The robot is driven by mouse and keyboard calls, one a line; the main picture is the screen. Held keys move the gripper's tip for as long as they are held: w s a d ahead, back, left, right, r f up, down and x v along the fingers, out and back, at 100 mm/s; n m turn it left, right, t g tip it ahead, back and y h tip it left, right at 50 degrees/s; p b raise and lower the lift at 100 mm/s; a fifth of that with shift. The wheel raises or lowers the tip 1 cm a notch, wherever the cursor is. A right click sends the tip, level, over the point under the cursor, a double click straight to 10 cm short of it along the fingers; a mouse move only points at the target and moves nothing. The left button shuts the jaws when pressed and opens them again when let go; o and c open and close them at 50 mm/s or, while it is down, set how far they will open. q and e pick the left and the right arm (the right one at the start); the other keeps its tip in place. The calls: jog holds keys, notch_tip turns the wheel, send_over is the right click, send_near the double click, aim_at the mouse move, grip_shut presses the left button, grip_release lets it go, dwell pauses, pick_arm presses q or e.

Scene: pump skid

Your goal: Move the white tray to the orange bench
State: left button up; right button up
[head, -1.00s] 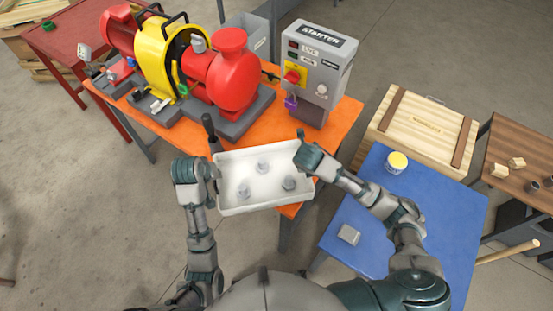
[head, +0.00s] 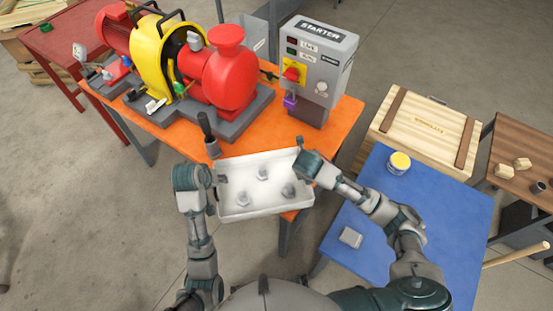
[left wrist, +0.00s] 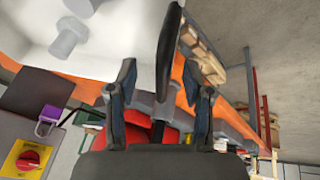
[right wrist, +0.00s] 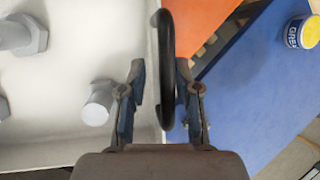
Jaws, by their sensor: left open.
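The white tray (head: 237,212) is over the front edge of the orange bench (head: 345,118), with part of it past the edge. I cannot tell whether it rests fully on the bench.
A red and yellow pump (head: 225,75) and a grey starter box (head: 318,70) stand on the bench behind the tray. A grey holder with a black handle (head: 208,130) stands near the tray's left corner. A blue table (head: 440,215) with a yellow-lidded can (head: 398,162) is at right.

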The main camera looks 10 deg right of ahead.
pick_arm(q)
jog(key=shift+o, duration=1.4)
jog(key=shift+d, duration=0.1)
pick_arm(e)
jog(key=shift+d, duration=0.15)
pick_arm(q)
jog(key=shift+d, duration=0.1)
pick_arm(e)
jog(key=shift+d+f, duration=0.1)
jog(key=shift+d, duration=0.05)
pick_arm(q)
jog(key=shift+r, duration=0.1)
pick_arm(e)
jog(key=shift+w+a, duration=0.1)
jog(key=shift+a, duration=0.15)
pick_arm(q)
jog(key=s+a, duration=0.5)
jog(key=s, duration=0.6)
jog(key=shift+s+a+r, duration=0.2)
jog(key=shift+a+r, duration=0.15)
jog(key=shift+a, duration=0.05)
